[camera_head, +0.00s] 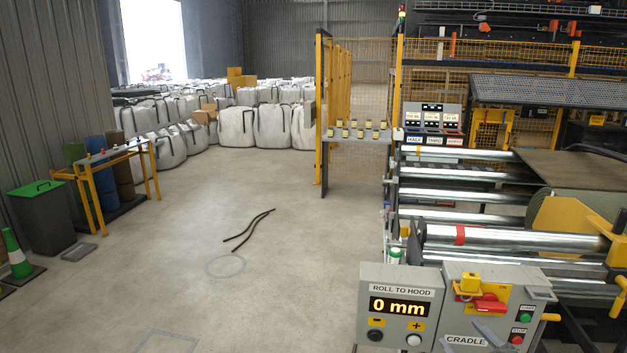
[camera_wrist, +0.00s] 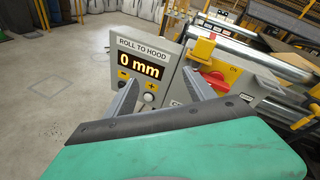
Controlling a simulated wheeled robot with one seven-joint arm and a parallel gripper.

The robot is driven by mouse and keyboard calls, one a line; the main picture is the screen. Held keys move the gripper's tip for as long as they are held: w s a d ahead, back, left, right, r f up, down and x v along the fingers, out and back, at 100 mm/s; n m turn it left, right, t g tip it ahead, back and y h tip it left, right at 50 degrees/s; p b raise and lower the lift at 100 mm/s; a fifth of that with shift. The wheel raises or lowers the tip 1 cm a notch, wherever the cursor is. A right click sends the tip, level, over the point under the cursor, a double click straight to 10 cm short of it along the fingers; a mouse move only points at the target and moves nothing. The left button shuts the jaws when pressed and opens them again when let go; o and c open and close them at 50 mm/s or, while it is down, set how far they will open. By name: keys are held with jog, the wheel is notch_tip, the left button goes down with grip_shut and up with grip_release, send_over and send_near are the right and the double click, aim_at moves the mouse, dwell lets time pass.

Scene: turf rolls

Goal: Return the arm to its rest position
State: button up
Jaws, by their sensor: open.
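My gripper (camera_wrist: 161,82) shows in the wrist view with its two grey fingers spread apart and nothing between them. It is in front of the control boxes, and I cannot tell whether it touches them. Its fingertips also show in the head view (camera_head: 463,334) at the bottom edge, over the lower part of the cradle box (camera_head: 453,290). The rest of my arm is outside the head view. The roll-to-hood box (camera_head: 372,280) reads 0 mm. The cradle box carries a red rotary switch (camera_head: 486,304) with a yellow part above it.
The roller machine (camera_head: 460,195) fills the right side, with a yellow side plate (camera_head: 562,228). Open concrete floor lies to the left, with black strips (camera_head: 248,230) on it. A yellow-legged bench (camera_head: 105,165), a green-lidded bin (camera_head: 42,215) and white bags (camera_head: 236,127) stand farther off.

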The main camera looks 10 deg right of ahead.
jog(key=a+f+n+g+y, duration=0.2)
jog(key=a+n+g, duration=0.2)
jog(key=a+n, duration=0.45)
jog(key=a+f+n+g+y, duration=0.1)
jog(key=a+f+n+g, duration=0.2)
jog(key=a+n, duration=0.6)
jog(key=s+a+r+n+g+h, duration=0.1)
jog(key=s+a+r+n+g, duration=0.1)
jog(key=s+n, duration=0.3)
jog(key=s+a+r+n+g+h, duration=0.1)
jog(key=s+n, duration=0.3)
jog(key=n, duration=0.4)
jog(key=shift+s+a+r+g, duration=0.35)
jog(key=shift+a+g, duration=0.15)
jog(key=shift+g, duration=0.2)
jog(key=shift+d, duration=0.1)
